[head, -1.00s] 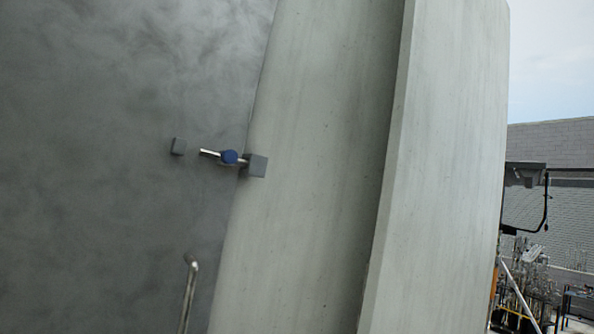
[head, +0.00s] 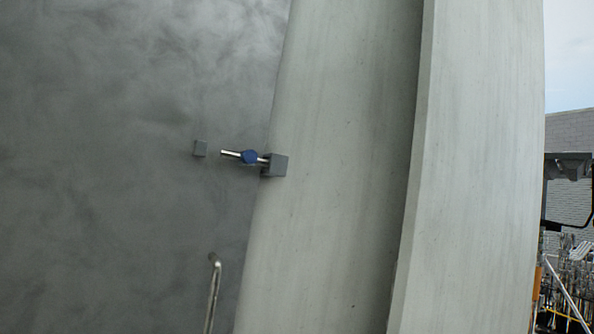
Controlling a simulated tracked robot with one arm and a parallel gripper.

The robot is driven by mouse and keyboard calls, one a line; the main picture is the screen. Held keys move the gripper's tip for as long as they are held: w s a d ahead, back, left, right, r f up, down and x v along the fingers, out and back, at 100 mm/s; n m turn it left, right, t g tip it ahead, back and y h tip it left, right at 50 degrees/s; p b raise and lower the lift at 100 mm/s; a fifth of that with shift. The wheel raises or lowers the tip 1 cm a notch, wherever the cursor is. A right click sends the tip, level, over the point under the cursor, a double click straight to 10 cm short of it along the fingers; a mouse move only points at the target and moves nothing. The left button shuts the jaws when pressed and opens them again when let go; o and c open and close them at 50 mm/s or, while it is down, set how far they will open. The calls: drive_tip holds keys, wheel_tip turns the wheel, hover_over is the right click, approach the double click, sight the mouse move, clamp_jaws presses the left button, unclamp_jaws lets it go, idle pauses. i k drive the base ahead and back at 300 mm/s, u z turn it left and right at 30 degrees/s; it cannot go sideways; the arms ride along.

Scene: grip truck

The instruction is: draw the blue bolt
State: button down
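The blue bolt (head: 250,157) is a silver rod with a round blue knob. It sits left of centre, tilted slightly down to the right. Its right end meets a grey block (head: 276,166) at the edge of the pale panel. Its left tip points at a smaller grey block (head: 200,148) on the dark grey surface, with a gap between them. My gripper does not show in the view, so nothing is seen touching the bolt.
A thin metal bar, like a handle (head: 214,290), stands out below the bolt. The pale panel (head: 340,170) and a second raised pale panel (head: 480,170) fill the middle and right. Equipment (head: 568,270) and a brick wall show at the far right.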

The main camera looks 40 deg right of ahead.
sight(249, 157)
drive_tip(key=z, duration=0.1)
drive_tip(key=i, duration=1)
drive_tip(key=u, duration=0.05)
